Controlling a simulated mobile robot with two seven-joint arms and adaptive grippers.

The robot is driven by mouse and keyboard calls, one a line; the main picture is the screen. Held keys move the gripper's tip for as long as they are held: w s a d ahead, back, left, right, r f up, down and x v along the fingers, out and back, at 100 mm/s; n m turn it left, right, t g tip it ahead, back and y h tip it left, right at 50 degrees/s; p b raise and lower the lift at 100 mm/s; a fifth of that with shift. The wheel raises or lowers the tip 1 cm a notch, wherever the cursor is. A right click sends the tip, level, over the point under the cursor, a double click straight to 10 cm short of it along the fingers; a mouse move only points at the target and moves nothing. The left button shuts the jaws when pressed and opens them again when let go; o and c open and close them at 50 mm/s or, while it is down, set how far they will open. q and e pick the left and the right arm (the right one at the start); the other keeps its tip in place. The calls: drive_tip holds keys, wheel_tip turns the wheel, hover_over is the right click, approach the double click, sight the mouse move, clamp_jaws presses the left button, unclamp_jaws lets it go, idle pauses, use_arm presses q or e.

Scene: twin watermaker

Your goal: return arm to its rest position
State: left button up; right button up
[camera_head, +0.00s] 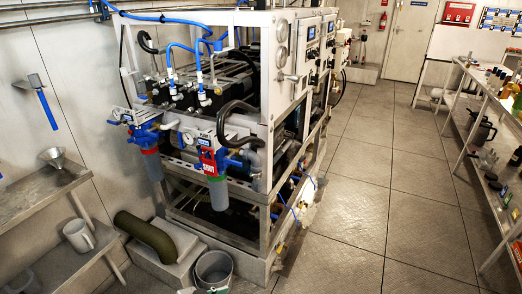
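Neither of my arms nor either gripper shows in the head view. The watermaker (285,115) stands left of centre, a white frame with pumps, hoses and gauges. Two filter housings hang at its near side: one with a red band and blue upper part (150,150), and one with a green band and red upper part (215,180). Whether my arms are at rest cannot be seen.
A metal shelf (40,195) with a funnel (52,156) and a grey jug (79,236) is at the left. A bucket (214,270) stands on the floor. A loaded shelf rack (478,80) lines the right. The tiled floor (380,190) between is clear.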

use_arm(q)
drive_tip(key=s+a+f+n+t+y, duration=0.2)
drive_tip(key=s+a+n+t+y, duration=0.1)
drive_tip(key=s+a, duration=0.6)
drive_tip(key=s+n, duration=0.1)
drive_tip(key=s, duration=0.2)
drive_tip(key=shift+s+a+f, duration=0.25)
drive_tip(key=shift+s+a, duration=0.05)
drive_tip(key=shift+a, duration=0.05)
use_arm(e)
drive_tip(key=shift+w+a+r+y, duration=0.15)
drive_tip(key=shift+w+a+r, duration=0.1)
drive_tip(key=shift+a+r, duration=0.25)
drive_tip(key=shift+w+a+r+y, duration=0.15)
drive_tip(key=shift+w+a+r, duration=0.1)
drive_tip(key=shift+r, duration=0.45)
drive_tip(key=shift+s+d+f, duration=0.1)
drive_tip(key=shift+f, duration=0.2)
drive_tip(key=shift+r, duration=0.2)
